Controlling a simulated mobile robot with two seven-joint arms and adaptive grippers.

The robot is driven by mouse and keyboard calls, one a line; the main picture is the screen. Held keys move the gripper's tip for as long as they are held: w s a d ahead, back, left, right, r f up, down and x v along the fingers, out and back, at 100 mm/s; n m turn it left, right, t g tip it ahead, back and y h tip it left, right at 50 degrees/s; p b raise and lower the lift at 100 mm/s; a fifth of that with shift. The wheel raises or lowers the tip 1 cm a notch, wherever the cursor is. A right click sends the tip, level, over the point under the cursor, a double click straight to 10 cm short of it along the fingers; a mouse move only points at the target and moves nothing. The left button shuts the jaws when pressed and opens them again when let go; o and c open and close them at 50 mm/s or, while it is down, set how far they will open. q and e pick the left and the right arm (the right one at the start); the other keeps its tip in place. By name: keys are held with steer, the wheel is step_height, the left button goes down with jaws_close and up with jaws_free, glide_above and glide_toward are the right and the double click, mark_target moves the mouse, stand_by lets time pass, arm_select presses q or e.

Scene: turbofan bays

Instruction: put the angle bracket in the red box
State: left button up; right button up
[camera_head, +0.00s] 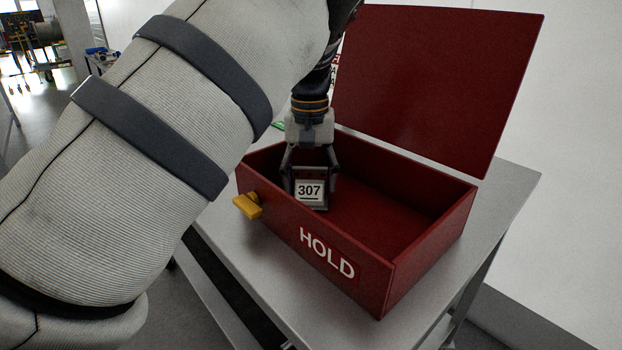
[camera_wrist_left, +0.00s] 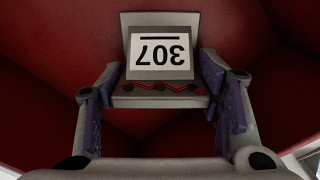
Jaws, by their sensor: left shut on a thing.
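The red box (camera_head: 352,265), marked HOLD, stands on a grey table with its lid (camera_head: 430,85) raised at the back. My left gripper (camera_head: 310,178) reaches down into the left part of the box. It is shut on the angle bracket (camera_head: 310,203), a grey part with a white 307 label. In the left wrist view the bracket (camera_wrist_left: 160,90) sits between the two fingers, its label upside down, with red box walls (camera_wrist_left: 60,40) around it. I cannot tell whether the bracket touches the box floor. My right gripper is not in view.
A yellow latch (camera_head: 247,206) sticks out from the box's front left. The right part of the box floor is bare. The grey table (camera_head: 515,190) has free room right of the box. A white wall stands behind it.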

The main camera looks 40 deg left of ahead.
mark_target(310, 168)
arm_select(q)
steer(key=o, duration=1.3)
steer(key=shift+f, duration=0.1)
step_height(310, 168, up, 12)
steer(key=shift+r, duration=0.15)
